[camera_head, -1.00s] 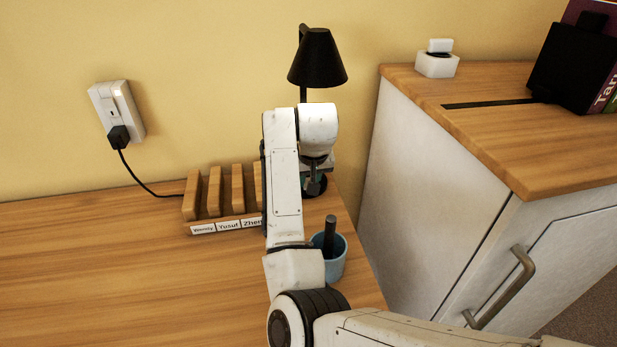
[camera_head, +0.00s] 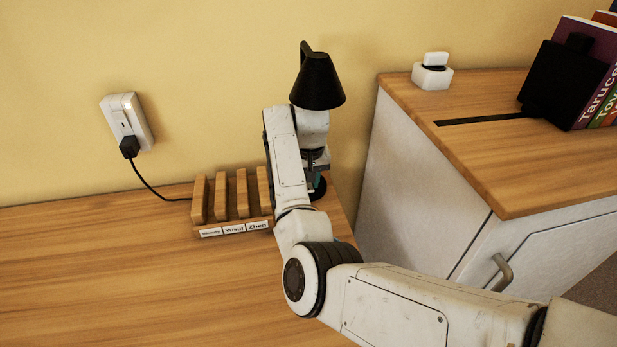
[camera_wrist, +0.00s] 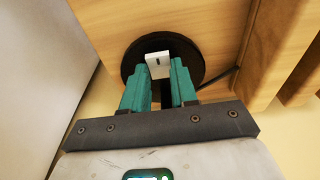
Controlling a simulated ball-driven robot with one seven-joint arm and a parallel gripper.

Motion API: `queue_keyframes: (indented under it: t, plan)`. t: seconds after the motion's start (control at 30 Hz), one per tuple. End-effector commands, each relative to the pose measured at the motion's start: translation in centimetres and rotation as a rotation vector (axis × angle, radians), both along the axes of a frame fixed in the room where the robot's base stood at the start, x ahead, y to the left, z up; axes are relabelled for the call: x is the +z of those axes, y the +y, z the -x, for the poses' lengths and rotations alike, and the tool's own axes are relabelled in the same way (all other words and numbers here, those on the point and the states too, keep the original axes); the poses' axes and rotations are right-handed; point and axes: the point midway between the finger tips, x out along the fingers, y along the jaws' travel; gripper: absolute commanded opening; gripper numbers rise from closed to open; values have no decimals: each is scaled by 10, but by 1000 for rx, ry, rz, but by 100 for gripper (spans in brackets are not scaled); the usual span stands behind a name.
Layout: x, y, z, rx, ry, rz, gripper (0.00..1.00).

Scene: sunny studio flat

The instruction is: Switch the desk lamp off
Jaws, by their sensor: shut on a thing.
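The black desk lamp (camera_head: 318,84) stands at the back right corner of the desk, its cone shade above my arm. Its round dark base (camera_wrist: 190,55) shows in the wrist view, with a small white block with a dark mark, seemingly the switch (camera_wrist: 158,66), on it. My gripper (camera_wrist: 159,75) has its teal fingers on both sides of this block and is shut on it. In the head view my gripper (camera_head: 318,186) is low beside the base, partly hidden by my arm. Whether the lamp is lit cannot be told.
A wooden slotted rack (camera_head: 233,205) with name labels stands left of my arm. A wall socket (camera_head: 127,120) holds a black plug with a cord. A white cabinet (camera_head: 410,180) stands close on the right, with books (camera_head: 590,70) on top. The desk's left part (camera_head: 120,270) is clear.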

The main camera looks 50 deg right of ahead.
Motion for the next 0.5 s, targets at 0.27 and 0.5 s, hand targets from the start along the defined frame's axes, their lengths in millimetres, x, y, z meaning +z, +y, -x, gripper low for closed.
queue_keyframes:
  t: [0.27,0.5]
  plan:
    - [0,1,0,0,0,-1,39]
    - [0,0,0,0,0,0,53]
